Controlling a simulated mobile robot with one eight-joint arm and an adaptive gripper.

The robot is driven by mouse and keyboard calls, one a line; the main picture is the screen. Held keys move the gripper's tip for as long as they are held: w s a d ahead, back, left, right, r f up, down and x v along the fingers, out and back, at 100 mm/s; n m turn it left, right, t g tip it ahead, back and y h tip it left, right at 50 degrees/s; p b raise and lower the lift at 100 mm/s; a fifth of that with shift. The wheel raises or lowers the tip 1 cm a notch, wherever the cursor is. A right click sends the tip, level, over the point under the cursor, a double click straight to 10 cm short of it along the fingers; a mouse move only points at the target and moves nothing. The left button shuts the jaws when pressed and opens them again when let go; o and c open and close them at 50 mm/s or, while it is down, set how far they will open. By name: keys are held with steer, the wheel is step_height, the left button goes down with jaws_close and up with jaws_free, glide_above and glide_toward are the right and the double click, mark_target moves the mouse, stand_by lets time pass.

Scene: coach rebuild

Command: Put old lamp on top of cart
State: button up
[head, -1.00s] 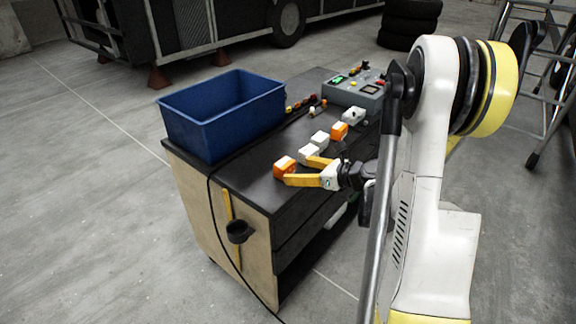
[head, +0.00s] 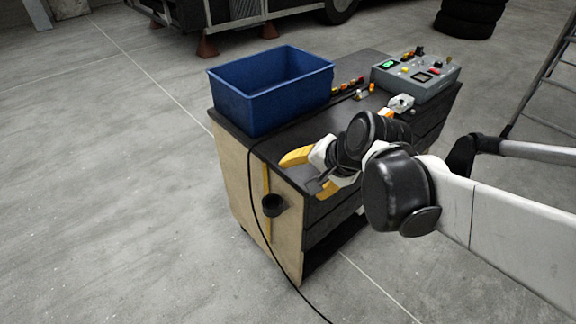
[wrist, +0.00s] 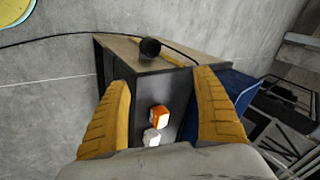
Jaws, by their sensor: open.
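The cart (head: 236,175) has a dark top and a pale wooden side panel. Small orange and white blocks, possibly lamps, sit on its top; I cannot tell which is the old lamp. In the wrist view an orange-and-white one (wrist: 158,117) and a white one (wrist: 151,139) show between my fingers, on the dark surface beyond them. In the head view a white one (head: 402,103) and part of an orange one (head: 386,113) show behind my wrist; the nearer ones are hidden. My gripper (head: 303,173) is open and empty, over the cart's near edge.
A blue bin (head: 270,97) fills the cart's left part. A grey control box (head: 418,78) stands at its back right, with small coloured parts (head: 350,84) between. A black cable (head: 256,210) and black cup (head: 273,206) hang at the side. A ladder (head: 550,75) stands right.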

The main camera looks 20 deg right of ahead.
steer(key=s+a+r+n+h, duration=0.1)
steer(key=s+a+n+h, duration=0.1)
steer(key=s+n, duration=0.5)
steer(key=shift+s+a+r+n, duration=0.35)
steer(key=shift+s+a+n, duration=0.05)
steer(key=shift+n, duration=1.2)
